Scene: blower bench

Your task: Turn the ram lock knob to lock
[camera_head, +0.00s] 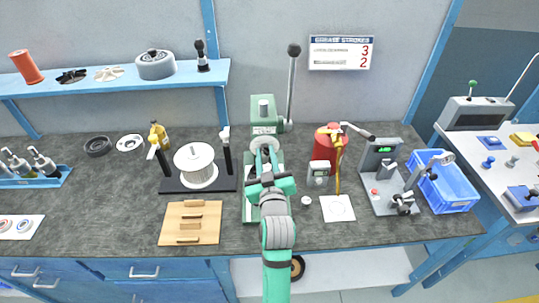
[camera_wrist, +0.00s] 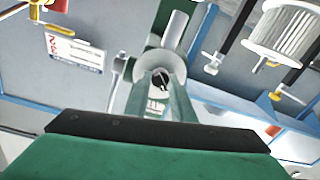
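The green press (camera_head: 264,107) stands at the back middle of the bench, with a long lever topped by a black ball. In the wrist view, a small dark round knob with a pale mark (camera_wrist: 161,78) shows on the press (camera_wrist: 176,28), framed by a grey curved part; I take it for the ram lock knob. My gripper (camera_head: 265,146) reaches up to the front of the press. In the wrist view its two green fingers (camera_wrist: 161,92) stand apart, with the knob seen between their tips. I cannot tell whether they touch it. In the head view the knob is too small to make out.
A spool on a black stand (camera_head: 198,168) is left of the press. A red container (camera_head: 324,150) and a small gauge (camera_head: 318,172) stand close on its right. A wooden board (camera_head: 178,222) lies front left.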

